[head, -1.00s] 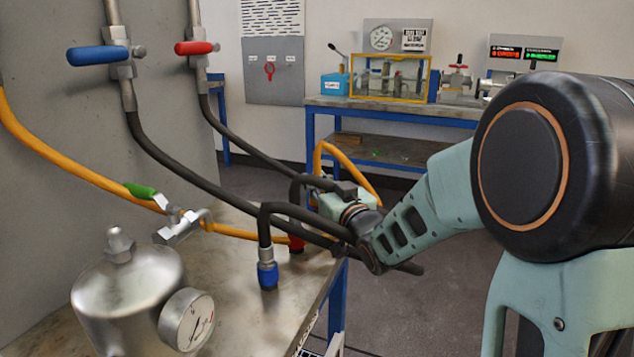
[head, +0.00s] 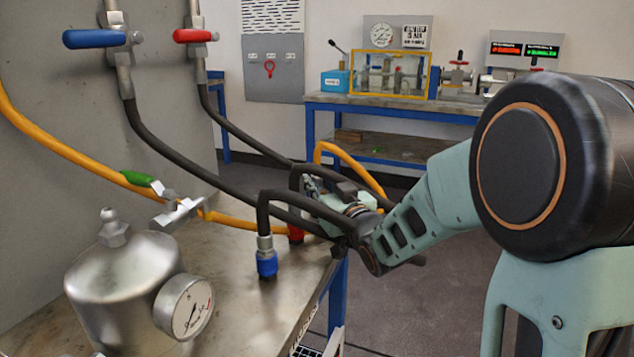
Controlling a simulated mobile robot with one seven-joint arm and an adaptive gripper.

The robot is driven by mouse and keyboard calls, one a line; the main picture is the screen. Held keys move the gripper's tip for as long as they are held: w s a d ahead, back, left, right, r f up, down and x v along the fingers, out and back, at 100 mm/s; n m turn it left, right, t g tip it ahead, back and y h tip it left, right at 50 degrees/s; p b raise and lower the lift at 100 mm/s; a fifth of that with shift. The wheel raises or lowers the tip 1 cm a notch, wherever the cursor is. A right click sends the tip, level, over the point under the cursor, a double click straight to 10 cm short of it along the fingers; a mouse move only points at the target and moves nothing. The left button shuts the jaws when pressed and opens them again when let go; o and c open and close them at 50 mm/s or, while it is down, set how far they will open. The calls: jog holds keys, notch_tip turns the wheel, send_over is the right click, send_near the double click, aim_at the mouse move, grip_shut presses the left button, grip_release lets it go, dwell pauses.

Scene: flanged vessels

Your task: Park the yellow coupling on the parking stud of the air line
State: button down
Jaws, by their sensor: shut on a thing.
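My gripper (head: 318,195) is at the right end of the bench, partly hidden behind the black hoses. The yellow air hose (head: 70,148) comes from the left, passes the green-handled valve (head: 138,178) and runs behind the hoses. It rises in a loop (head: 345,155) behind my gripper and comes down beside it. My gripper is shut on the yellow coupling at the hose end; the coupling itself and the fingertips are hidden. I cannot make out the parking stud.
A blue coupling (head: 267,263) and a red coupling (head: 296,233) stand on the bench (head: 235,290) with black hoses arching over them, close to my gripper. A steel vessel (head: 120,275) with a gauge (head: 184,307) is front left. Another bench (head: 400,108) stands behind.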

jog(key=shift+f, duration=0.2)
jog(key=shift+r, duration=0.15)
jog(key=shift+r+p, duration=0.6)
jog(key=shift+r, duration=0.35)
jog(key=shift+b, duration=0.6)
dwell(1.2)
jog(key=shift+f, duration=1.05)
jog(key=c, duration=1.7)
grip_release()
jog(key=shift+f, duration=0.1)
jog(key=shift+f, duration=0.1)
